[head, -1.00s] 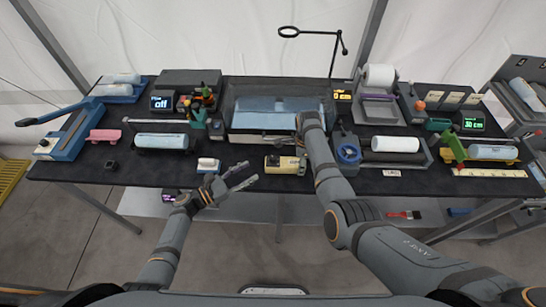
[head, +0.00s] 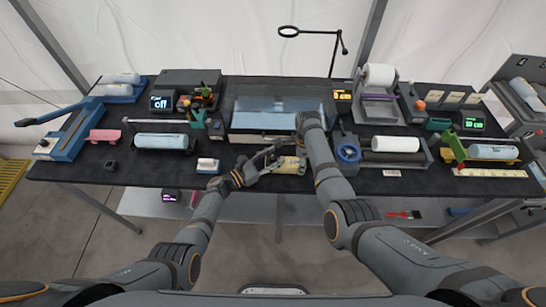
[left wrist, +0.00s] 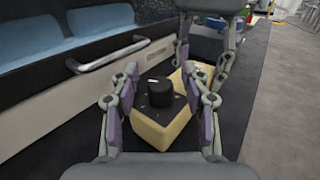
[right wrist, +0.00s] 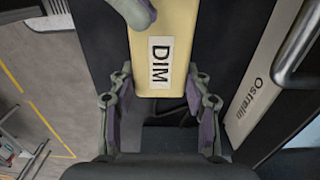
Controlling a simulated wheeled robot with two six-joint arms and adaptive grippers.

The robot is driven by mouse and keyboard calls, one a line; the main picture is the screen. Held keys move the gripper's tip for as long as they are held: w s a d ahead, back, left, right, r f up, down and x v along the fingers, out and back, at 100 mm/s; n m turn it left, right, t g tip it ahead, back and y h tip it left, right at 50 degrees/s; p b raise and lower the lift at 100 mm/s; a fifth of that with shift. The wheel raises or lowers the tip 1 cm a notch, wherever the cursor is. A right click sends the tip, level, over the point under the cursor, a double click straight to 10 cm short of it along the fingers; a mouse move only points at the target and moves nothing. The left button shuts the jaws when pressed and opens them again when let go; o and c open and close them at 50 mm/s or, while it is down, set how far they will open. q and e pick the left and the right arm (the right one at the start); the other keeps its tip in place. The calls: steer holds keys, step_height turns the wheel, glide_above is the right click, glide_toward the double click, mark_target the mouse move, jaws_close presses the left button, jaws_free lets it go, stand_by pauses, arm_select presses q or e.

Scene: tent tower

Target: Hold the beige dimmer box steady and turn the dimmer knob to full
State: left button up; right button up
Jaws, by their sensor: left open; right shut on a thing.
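The beige dimmer box (head: 292,168) lies on the dark table in front of the drawer unit. In the left wrist view the box (left wrist: 165,132) shows its black knob (left wrist: 160,97) on a dark plate. My left gripper (left wrist: 159,76) is open, its fingers on either side of the knob with gaps to it. In the head view my left gripper (head: 268,158) reaches the box from the left. My right gripper (right wrist: 158,92) is shut on the box at its "DIM" label end (right wrist: 165,40). In the head view my right arm hides that grip.
The drawer unit (head: 278,120) with a metal handle (left wrist: 108,55) stands right behind the box. A small white-topped block (head: 208,165) lies to the left. The table's front edge is close.

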arm_select(q)
jaws_close()
steer(key=shift+m+g+h, duration=0.6)
steer(key=shift+m+g, duration=0.1)
steer(key=shift+g, duration=0.2)
jaws_free()
steer(key=v, duration=1.2)
steer(key=shift+r, duration=0.1)
